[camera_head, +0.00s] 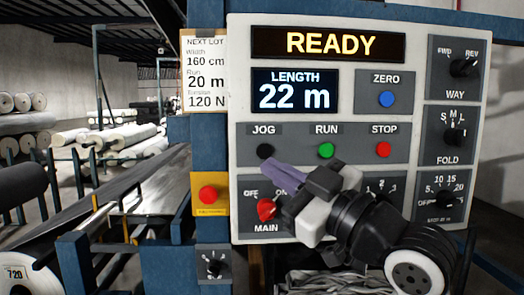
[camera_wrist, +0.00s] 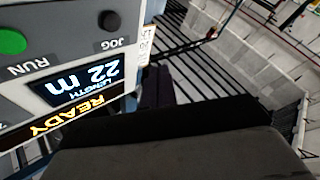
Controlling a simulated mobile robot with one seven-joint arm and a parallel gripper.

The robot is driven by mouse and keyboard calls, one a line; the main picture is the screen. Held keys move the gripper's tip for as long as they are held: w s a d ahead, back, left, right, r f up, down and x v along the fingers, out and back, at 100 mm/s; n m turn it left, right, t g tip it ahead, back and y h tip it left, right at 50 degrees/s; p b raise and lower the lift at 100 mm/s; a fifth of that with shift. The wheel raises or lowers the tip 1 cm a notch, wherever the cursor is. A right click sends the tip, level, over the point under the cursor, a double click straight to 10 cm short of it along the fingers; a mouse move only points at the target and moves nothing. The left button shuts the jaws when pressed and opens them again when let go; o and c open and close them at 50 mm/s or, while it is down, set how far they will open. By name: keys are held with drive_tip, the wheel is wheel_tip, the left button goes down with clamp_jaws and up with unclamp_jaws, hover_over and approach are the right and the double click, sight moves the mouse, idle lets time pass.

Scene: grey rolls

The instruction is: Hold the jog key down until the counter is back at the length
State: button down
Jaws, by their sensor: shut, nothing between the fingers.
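The black JOG key (camera_head: 265,151) is on the left of the control panel (camera_head: 350,75). It also shows in the wrist view (camera_wrist: 110,21), where the panel is upside down. The length counter (camera_head: 295,91) reads 22 m, and the display above it (camera_head: 314,43) reads READY. The lot card (camera_head: 207,75) gives a run of 20 m. In the wrist view the fingers (camera_wrist: 155,88) appear apart from the key.
The green RUN key (camera_head: 326,151), red STOP key (camera_head: 384,150) and blue ZERO key (camera_head: 387,98) are nearby. The WAY knob (camera_head: 463,67) appears turned toward REV. The red MAIN switch (camera_head: 267,209) is below my fingers. A red button on yellow (camera_head: 208,194) is left.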

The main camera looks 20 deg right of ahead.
drive_tip(key=p, duration=0.1)
approach(257, 149)
drive_tip(key=shift+s+a+x, duration=0.1)
drive_tip(key=shift+a+x, duration=0.05)
drive_tip(key=shift+x, duration=0.7)
drive_tip(key=shift+s+a+x, duration=0.1)
drive_tip(key=shift+a+x, duration=0.05)
drive_tip(key=shift+x, duration=0.7)
drive_tip(key=shift+s+a+x, duration=0.1)
drive_tip(key=shift+a+x, duration=0.1)
drive_tip(key=shift+x, duration=0.65)
drive_tip(key=shift+w+d+r, duration=0.1)
drive_tip(key=shift+w+r, duration=0.05)
drive_tip(key=shift+w, duration=0.25)
drive_tip(key=shift+w+d, duration=0.2)
drive_tip(key=shift+w, duration=0.2)
idle(4.2)
